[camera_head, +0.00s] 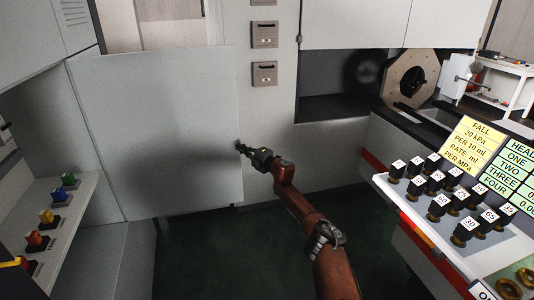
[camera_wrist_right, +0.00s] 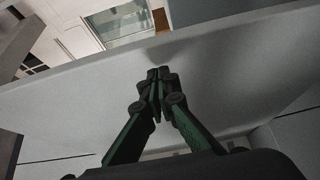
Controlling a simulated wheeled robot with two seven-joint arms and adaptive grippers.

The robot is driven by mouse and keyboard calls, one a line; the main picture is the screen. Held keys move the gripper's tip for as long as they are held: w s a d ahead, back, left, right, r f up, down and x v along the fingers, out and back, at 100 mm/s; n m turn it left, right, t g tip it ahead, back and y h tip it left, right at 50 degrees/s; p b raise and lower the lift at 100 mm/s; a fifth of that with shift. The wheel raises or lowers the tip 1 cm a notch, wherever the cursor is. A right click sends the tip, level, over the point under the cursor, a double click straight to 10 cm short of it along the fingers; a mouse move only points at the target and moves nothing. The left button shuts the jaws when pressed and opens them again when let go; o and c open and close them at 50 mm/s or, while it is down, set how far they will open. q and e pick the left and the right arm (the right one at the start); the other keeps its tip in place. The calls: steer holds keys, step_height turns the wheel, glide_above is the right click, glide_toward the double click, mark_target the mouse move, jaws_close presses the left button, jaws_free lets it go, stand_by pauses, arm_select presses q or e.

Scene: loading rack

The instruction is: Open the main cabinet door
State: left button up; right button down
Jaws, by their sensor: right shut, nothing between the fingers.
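A large plain grey panel, which looks like the main cabinet door (camera_head: 150,120), stands at the left in the head view. I cannot tell surely how far it is open. My right gripper (camera_head: 243,149) is at the panel's right edge, about halfway up. Its fingers are shut and hold nothing. In the wrist view the shut fingertips (camera_wrist_right: 157,84) are in front of a broad pale surface (camera_wrist_right: 230,75); I cannot tell whether they touch it. My left gripper is not in view.
A white front with small dark-slotted plates (camera_head: 264,75) stands behind, right of the panel. A console with black weights (camera_head: 438,206) and yellow and green displays is at the right. A shelf with coloured pieces (camera_head: 67,181) is at the left. Dark green floor (camera_head: 240,250) lies clear below.

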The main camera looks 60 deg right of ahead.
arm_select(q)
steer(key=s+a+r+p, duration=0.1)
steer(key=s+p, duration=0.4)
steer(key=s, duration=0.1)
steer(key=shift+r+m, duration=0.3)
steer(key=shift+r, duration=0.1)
arm_select(e)
steer(key=d+v, duration=0.2)
steer(key=v, duration=0.8)
steer(key=shift+s, duration=0.65)
steer(key=shift+a, duration=0.1)
